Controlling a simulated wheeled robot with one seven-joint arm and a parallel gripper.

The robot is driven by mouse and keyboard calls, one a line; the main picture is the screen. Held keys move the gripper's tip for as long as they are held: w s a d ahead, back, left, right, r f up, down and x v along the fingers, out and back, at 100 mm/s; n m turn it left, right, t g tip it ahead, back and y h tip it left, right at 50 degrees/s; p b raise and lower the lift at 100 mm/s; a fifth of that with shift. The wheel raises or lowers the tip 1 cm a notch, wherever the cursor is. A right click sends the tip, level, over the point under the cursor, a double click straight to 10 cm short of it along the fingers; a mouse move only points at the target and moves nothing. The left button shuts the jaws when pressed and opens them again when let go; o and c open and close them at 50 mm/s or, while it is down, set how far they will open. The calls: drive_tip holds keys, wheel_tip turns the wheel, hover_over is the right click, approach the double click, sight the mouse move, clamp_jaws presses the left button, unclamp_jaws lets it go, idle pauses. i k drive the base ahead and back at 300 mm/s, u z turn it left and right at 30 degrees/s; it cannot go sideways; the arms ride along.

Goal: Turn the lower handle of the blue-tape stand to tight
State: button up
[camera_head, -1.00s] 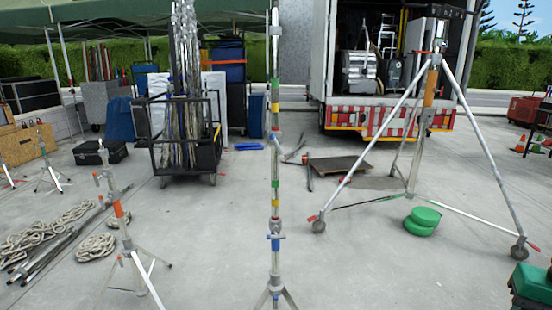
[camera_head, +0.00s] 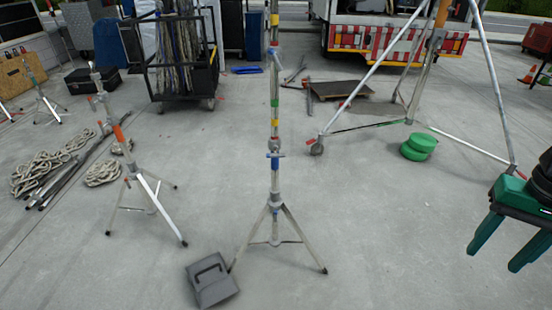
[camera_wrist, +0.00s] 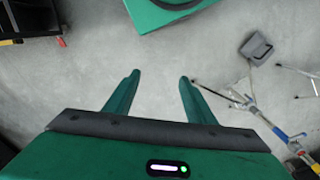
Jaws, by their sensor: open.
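The blue-tape stand (camera_head: 275,185) is upright on its tripod legs in the middle of the head view. Its blue tape (camera_head: 275,164) is low on the pole, with the lower handle (camera_head: 276,155) at a collar by it. The handle is too small to read its angle. In the wrist view the stand (camera_wrist: 261,115) runs along the right side, with its blue tape (camera_wrist: 280,134) showing. My gripper (camera_head: 493,260) is at the right edge of the head view, well apart from the stand. Its green fingers are spread and empty, over bare floor in the wrist view (camera_wrist: 159,77).
A grey weight bag (camera_head: 211,280) lies by the stand's left leg. An orange-banded stand (camera_head: 140,180) is to the left, with coiled ropes (camera_head: 40,172) beyond. A large tripod (camera_head: 375,75) and green discs (camera_head: 419,147) are at the back right. Floor between gripper and stand is clear.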

sight(275, 155)
drive_tip(key=z, duration=1.25)
drive_tip(key=k, duration=1.55)
drive_tip(key=u, duration=1.25)
drive_tip(key=i, duration=1.05)
drive_tip(key=z, duration=0.05)
